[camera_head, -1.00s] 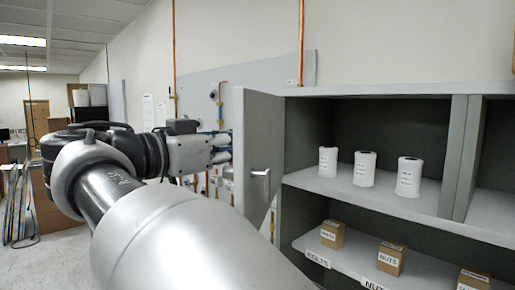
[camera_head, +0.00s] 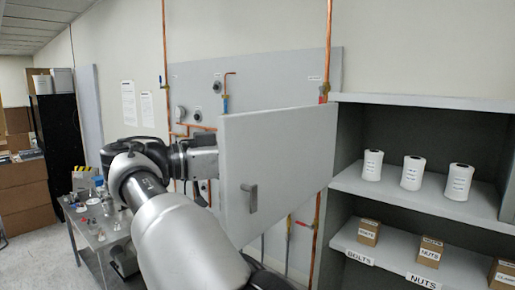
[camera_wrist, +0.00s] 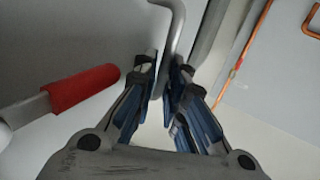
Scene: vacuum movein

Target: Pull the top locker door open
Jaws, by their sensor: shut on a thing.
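The top locker door (camera_head: 278,165) is a flat grey panel standing wide open at the left of the shelves, with its inner face towards the head camera. A small grey lever (camera_head: 250,196) is on that inner face. In the wrist view, my gripper (camera_wrist: 163,70) has its fingers closed around a bent metal handle (camera_wrist: 174,30). In the head view, my gripper (camera_head: 208,160) is at the door's free left edge. Its fingertips and the gripped handle are hidden behind the door there.
The open shelves (camera_head: 410,200) hold white canisters (camera_head: 413,173) above and small boxes (camera_head: 430,252) below. Copper pipes (camera_head: 328,50) run up the wall behind the door. A cluttered metal table (camera_head: 98,235) stands at lower left. A red-sleeved lever (camera_wrist: 85,88) shows in the wrist view.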

